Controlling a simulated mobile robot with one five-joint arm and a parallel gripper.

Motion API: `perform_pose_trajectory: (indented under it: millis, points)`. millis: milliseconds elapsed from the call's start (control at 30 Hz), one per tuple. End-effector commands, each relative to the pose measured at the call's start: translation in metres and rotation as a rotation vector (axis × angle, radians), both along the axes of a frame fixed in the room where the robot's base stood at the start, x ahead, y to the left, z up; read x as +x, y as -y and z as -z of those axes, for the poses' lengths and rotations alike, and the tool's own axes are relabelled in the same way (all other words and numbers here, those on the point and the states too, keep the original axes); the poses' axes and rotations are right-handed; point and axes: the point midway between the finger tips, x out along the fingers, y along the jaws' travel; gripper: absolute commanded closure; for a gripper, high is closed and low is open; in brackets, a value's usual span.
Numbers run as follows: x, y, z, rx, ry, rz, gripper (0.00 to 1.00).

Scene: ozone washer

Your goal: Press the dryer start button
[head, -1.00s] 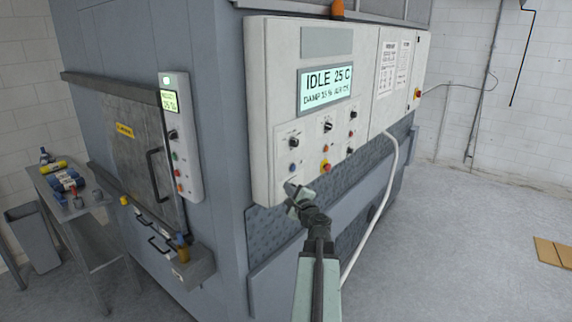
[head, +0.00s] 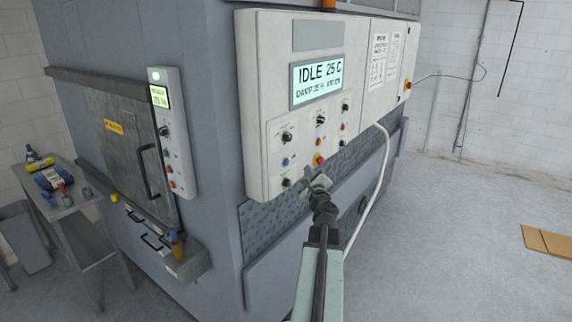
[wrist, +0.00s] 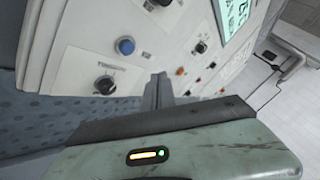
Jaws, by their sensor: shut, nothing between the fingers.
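A pale control panel (head: 255,110) with a lit screen (head: 318,80) reading IDLE 25 C faces me on the grey machine. Below the screen are black knobs, a blue button (head: 285,162) and a red button on yellow (head: 319,160). The blue button (wrist: 125,46) also shows in the wrist view, above a black knob (wrist: 105,84). I cannot read which button is the dryer start. My gripper (head: 310,179) is shut and empty, just below the red button in the head view. In the wrist view its tips (wrist: 158,90) point at the panel; contact cannot be told.
A smaller panel (head: 172,130) with knob and buttons stands by a metal door (head: 118,145) at left. A white hose (head: 381,175) hangs at the panel's right. A side table (head: 85,208) stands far left. The floor at right is open, with cardboard (head: 548,242) on it.

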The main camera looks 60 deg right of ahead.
Motion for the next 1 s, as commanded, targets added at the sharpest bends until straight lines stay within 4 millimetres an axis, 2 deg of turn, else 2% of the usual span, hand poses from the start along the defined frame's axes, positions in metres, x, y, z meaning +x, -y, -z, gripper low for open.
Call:
perform_pose_trajectory:
  millis: [200, 400, 600, 1000]
  points:
    - [0.034, 0.001, 0.0, 0.0, 0.0, -0.001, 1.0]
    - [0.053, 0.001, 0.0, -0.001, 0.0, -0.001, 1.0]
    - [0.06, 0.0, 0.0, 0.0, 0.0, -0.001, 1.0]
    - [0.06, -0.001, 0.0, 0.0, 0.0, -0.003, 1.0]
